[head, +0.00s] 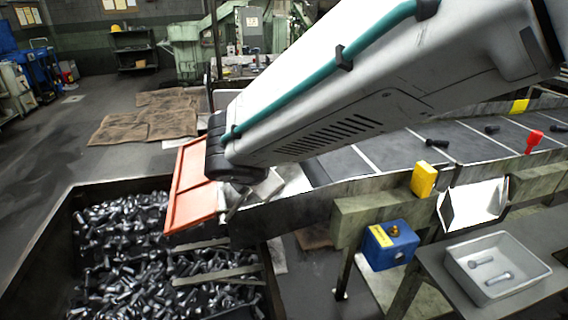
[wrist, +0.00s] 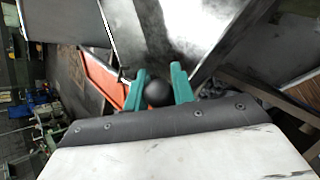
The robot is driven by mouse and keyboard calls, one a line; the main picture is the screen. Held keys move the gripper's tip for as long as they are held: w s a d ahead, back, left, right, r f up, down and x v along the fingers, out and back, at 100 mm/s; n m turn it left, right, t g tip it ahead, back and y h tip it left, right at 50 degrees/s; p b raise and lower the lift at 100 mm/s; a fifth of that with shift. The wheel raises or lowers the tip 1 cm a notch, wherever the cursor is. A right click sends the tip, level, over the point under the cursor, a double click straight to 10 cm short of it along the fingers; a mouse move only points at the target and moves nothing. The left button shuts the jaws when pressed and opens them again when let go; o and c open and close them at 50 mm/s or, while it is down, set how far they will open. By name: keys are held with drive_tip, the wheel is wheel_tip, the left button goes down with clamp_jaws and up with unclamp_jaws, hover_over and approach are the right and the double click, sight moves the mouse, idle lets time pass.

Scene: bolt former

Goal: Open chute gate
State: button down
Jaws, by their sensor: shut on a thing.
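The orange chute gate (head: 192,188) stands tilted at the end of the conveyor chute, beside the bolt bin. Part of its orange panel also shows in the wrist view (wrist: 100,80). A black ball knob (wrist: 157,93) sits between the two green fingers of my gripper (wrist: 160,88). My gripper is shut on this knob. In the head view my arm covers most of the chute's end, and the fingers and knob cannot be made out. How the knob joins the gate is hidden.
A dark bin (head: 66,215) full of bolts stands below the gate. The conveyor belt (head: 390,152) carries a few dark bolts. At right are a yellow block (head: 423,180), a red knob (head: 534,138), a blue box (head: 388,246) and a grey tray (head: 495,292) with two bolts.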

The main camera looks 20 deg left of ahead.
drive_tip(key=c, duration=1.2)
unclamp_jaws()
drive_tip(key=v, duration=0.7)
drive_tip(key=shift+s+r, duration=0.2)
drive_tip(key=shift+s, duration=0.05)
